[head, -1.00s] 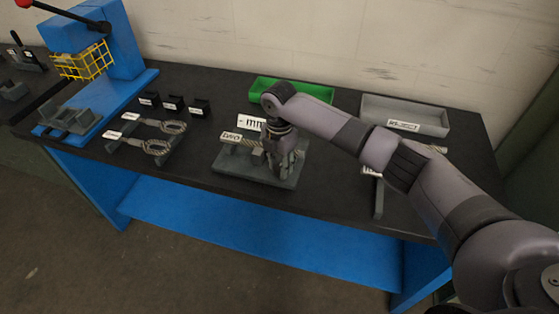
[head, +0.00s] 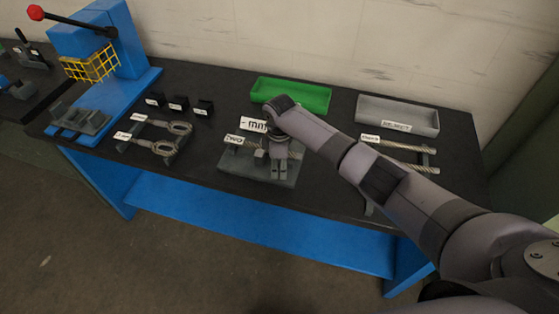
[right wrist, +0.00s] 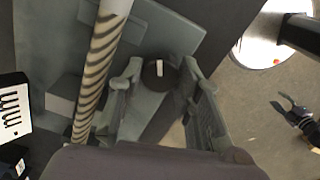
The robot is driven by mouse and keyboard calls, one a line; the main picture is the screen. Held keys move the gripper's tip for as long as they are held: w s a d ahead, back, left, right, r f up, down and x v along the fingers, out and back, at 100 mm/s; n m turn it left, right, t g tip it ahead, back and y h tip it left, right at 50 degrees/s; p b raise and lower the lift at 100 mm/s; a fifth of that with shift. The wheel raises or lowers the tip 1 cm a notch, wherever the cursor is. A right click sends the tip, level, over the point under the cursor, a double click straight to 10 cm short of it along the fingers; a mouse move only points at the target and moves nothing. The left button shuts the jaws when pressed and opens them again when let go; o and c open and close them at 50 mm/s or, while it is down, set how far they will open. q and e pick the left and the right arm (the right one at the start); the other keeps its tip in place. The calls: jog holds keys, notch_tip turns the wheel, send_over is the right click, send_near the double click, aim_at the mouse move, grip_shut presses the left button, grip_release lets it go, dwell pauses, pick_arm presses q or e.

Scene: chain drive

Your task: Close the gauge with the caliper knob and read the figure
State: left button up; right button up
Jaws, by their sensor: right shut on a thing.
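The grey gauge (head: 250,168) sits at the middle of the bench. A twisted rope piece with a white tag (head: 233,139) lies across it, and its striped length shows in the right wrist view (right wrist: 97,65). The white display (head: 253,124) behind the gauge reads "- mm". My right gripper (head: 279,160) is lowered over the gauge's right part. In the right wrist view its fingers (right wrist: 160,92) are shut on the round black caliper knob (right wrist: 158,75), which has a white mark. The knob is hidden in the head view.
A green tray (head: 291,95) and a grey reject tray (head: 397,114) stand at the back. Tagged rope pieces (head: 405,143) lie at the right, partly behind my arm. Looped rope pieces (head: 165,147), small black blocks (head: 178,103) and a blue press (head: 112,40) are at the left.

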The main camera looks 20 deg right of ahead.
aim_at(279, 168)
jog(key=shift+m+p, duration=1)
jog(key=shift+m, duration=1)
jog(key=o, duration=1.1)
jog(key=shift+o, duration=0.2)
notch_tip(279, 168, up, 12)
